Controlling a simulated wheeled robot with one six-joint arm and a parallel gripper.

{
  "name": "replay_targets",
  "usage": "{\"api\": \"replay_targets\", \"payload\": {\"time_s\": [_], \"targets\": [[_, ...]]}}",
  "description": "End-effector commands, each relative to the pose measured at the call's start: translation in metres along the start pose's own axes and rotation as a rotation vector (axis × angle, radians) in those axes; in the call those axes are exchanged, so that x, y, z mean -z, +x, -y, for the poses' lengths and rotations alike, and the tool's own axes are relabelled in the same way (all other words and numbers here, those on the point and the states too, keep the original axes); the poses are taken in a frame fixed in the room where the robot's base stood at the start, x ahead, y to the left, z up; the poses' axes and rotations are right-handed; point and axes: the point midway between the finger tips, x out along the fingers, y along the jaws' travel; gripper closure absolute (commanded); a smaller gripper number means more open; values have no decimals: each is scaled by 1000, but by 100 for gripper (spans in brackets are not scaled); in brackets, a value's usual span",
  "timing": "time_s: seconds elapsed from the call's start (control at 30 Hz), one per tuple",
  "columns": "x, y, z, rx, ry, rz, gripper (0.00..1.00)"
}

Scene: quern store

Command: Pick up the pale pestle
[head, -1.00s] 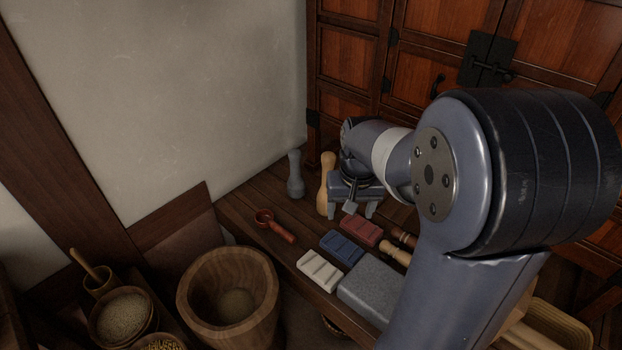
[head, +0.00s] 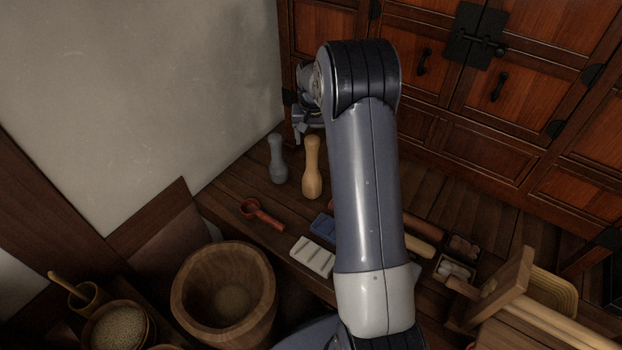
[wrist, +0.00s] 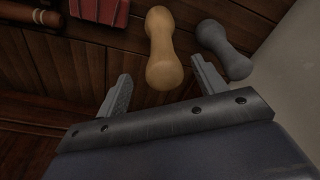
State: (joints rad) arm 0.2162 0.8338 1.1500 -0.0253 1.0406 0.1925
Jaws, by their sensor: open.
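The pale pestle (head: 312,168) is a tan wooden piece with a narrow waist, standing upright on the dark wooden bench (head: 235,182). A grey pestle (head: 277,160) of similar shape stands just to its left. In the wrist view the pale pestle (wrist: 163,50) lies ahead of the gap between the two fingers, and the grey pestle (wrist: 224,50) is beyond the right finger. My gripper (wrist: 160,88) is open and empty. In the head view my gripper (head: 300,130) is above and behind the pestles, partly hidden by my arm.
A red scoop (head: 262,215), a white block (head: 312,256) and a blue block (head: 323,227) lie on the bench nearer the front. A wooden tub (head: 190,290) stands in front. The plaster wall (head: 150,80) is close on the left, a wooden cabinet (head: 430,110) behind.

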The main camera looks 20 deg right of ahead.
Motion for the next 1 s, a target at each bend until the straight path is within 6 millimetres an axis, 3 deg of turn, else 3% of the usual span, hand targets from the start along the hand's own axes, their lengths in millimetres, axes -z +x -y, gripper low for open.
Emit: {"api": "replay_targets", "payload": {"time_s": [0.53,0.77,1.0], "targets": [[5,64,4,0,-1,-1,33],[6,65,4,0,-1,-2,33],[5,65,4,0,-1,-2,52]]}}
